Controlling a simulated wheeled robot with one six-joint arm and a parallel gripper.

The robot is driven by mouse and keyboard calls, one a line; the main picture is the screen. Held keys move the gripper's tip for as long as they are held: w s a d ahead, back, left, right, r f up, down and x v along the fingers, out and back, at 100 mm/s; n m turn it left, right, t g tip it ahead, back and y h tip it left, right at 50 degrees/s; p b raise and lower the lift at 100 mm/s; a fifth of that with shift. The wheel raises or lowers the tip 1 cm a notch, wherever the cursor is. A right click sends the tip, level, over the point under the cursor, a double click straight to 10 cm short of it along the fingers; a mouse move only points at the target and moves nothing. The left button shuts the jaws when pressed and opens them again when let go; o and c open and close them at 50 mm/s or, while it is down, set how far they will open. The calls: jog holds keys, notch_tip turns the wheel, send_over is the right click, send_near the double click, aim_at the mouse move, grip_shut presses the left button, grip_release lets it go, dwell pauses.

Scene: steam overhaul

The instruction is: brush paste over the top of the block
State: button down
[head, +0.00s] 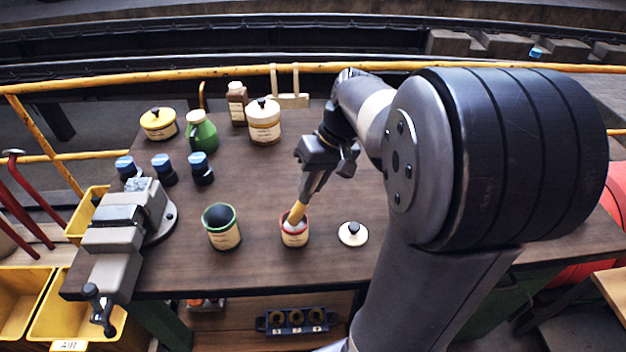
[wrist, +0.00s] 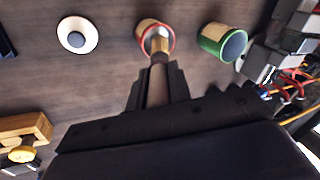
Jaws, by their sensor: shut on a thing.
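My gripper (head: 308,190) is shut on a brush (head: 297,212) with a wooden handle; the brush also shows in the wrist view (wrist: 160,48). The brush points down, slightly tilted, with its lower end in the mouth of a red-rimmed pot (head: 295,236). Its bristle tip is hidden inside the pot, so I cannot tell if it carries paste. A white lid with a black knob (head: 353,234) lies on the table right of the pot. A grey vise (head: 125,218) stands at the left, with a small light-grey piece (head: 138,185) at its jaws, perhaps the block.
A green-rimmed pot (head: 222,228) stands between vise and red-rimmed pot. Several blue-capped jars (head: 163,170), a green bottle (head: 201,134), a yellow-lidded tin (head: 158,124), a cream jar (head: 264,122) and a brown bottle (head: 237,103) stand farther back. The table's middle (head: 250,175) is clear.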

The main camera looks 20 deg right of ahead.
jog(key=shift+f+b, duration=0.45)
jog(key=shift+f, duration=0.25)
dwell(1.6)
notch_tip(320, 180, up, 7)
jog(key=p, duration=0.6)
jog(key=shift+r, duration=0.1)
dwell(0.8)
